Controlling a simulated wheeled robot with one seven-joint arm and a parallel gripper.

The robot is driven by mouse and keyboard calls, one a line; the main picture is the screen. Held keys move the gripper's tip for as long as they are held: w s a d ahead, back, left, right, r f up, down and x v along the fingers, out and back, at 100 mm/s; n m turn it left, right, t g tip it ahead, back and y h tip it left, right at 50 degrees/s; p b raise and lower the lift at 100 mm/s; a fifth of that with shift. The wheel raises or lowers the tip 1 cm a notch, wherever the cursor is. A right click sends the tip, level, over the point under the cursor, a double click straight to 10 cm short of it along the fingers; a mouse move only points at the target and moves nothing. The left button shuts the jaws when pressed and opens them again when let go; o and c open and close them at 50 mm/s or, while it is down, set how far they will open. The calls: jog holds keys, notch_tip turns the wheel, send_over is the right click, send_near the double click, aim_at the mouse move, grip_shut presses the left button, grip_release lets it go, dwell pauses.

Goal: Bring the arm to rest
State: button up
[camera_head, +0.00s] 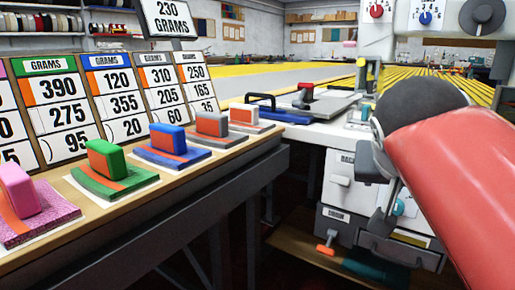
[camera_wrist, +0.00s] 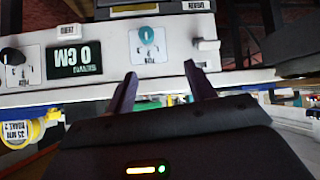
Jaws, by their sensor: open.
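My gripper (camera_wrist: 160,69) shows in the wrist view with two dark fingers spread apart and nothing between them. The fingers point towards a white machine panel (camera_wrist: 105,68), which appears upside down. In the head view my red arm reaches in from the right, with a dark round joint, in front of the white machine. The fingertips cannot be made out clearly in the head view. I cannot tell whether the fingers touch the panel.
On the left bench (camera_head: 215,155) stand pink, green (camera_head: 105,160), blue (camera_head: 168,138), grey and white handled blocks on sample pads, before number cards (camera_head: 115,90). Dark floor lies between.

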jog(key=s+a+f+n+g+y, duration=0.25)
jog(key=s+f, duration=0.25)
jog(key=f, duration=0.6)
jog(key=s+a+f+n+g+y, duration=0.1)
jog(key=s+a+f+n+y, duration=0.2)
jog(key=f, duration=0.9)
notch_tip(320, 180, up, 12)
jog(key=s+m+p, duration=0.1)
jog(key=s+p, duration=0.1)
jog(key=p, duration=1)
jog(key=shift+f+h, duration=0.25)
jog(key=shift+h, duration=0.2)
jog(key=shift+a, duration=0.1)
